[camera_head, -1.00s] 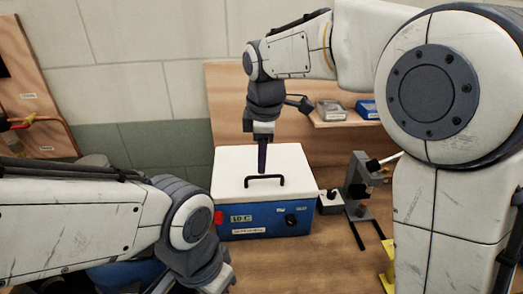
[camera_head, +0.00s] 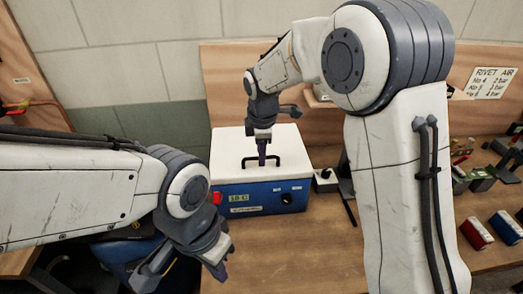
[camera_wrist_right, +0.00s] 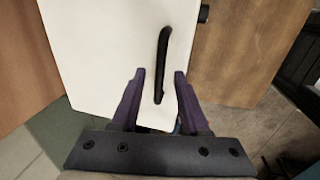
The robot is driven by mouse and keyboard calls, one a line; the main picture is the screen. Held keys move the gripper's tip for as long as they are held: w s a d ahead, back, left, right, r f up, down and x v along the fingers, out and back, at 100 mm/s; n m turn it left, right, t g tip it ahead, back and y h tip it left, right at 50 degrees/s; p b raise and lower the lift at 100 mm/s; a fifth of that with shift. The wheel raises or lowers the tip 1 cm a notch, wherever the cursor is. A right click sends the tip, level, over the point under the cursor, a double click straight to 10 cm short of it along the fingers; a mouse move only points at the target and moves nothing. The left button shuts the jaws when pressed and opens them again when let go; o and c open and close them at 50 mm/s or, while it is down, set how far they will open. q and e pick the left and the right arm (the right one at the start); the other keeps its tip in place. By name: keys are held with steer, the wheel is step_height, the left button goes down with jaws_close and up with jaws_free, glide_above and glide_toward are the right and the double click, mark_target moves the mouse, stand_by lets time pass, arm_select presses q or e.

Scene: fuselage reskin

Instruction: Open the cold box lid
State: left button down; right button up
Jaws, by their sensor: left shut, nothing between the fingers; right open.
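The cold box (camera_head: 265,198) is a blue box with a white lid (camera_head: 228,147), standing on the wooden bench. The lid lies flat on the box and carries a black bar handle (camera_head: 277,157). My right gripper (camera_head: 262,163) points down over the lid at the handle. In the right wrist view the open right gripper (camera_wrist_right: 159,76) has its purple fingers on either side of the black handle (camera_wrist_right: 162,60), with the white lid (camera_wrist_right: 100,50) beyond. My left gripper (camera_head: 220,268) is shut and empty, low in front of the box. Its fingertips are partly hard to make out.
A small grey device (camera_head: 326,181) stands just right of the box. Red and blue cans (camera_head: 476,233) sit on the right of the bench, near a rivet air sign (camera_head: 489,83). My right arm hides part of the bench. The bench (camera_head: 285,262) in front of the box is clear.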

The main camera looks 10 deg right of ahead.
jaws_close()
stand_by(1.4)
